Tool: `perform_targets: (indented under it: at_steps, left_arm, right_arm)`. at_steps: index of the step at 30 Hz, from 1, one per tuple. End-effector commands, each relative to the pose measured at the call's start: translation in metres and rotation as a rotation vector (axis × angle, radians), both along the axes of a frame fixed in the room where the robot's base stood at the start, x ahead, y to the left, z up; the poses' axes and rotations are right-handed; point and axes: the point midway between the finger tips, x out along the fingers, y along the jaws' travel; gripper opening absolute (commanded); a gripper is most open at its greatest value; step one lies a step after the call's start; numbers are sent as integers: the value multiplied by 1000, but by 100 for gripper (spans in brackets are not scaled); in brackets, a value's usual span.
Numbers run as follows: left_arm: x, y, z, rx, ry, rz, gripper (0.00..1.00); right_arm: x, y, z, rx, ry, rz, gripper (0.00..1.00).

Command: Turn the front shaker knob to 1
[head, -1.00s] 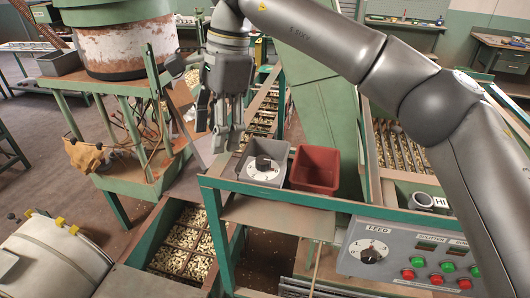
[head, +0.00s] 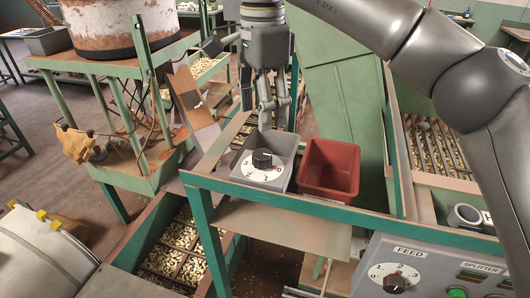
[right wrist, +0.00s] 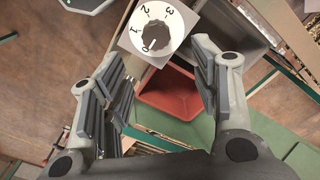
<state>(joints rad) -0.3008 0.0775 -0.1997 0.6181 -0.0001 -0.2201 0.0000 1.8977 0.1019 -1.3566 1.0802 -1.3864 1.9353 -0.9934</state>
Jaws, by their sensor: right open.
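The shaker knob (head: 262,160) is a black ribbed knob on a round white dial numbered 0 to 3, fixed to a grey box front on the green frame. In the right wrist view the knob (right wrist: 155,36) shows a white mark that seems to point toward the 0. My right gripper (head: 268,104) is open and empty, above and behind the knob in the head view. In the right wrist view the spread fingers (right wrist: 158,60) lie on either side below the dial, not touching the knob. My left gripper is not in view.
A red bin (head: 330,170) stands right beside the dial; it also shows between the fingers in the wrist view (right wrist: 172,95). A panel (head: 440,262) with a second knob marked FEED (head: 396,282) and buttons is at the lower right. Nut trays (head: 175,245) lie below left.

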Motion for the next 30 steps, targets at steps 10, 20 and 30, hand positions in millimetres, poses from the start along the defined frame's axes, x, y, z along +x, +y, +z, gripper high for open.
perform_targets:
  at_steps: [10,20,30]
  left_arm:
    - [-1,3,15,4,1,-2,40]
    - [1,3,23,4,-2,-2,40]
    - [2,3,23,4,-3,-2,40]
  right_arm:
    - [-1,-1,-59,-1,5,1,56]
    - [-1,0,-97,1,0,1,56]
    - [-1,0,-101,1,0,1,52]
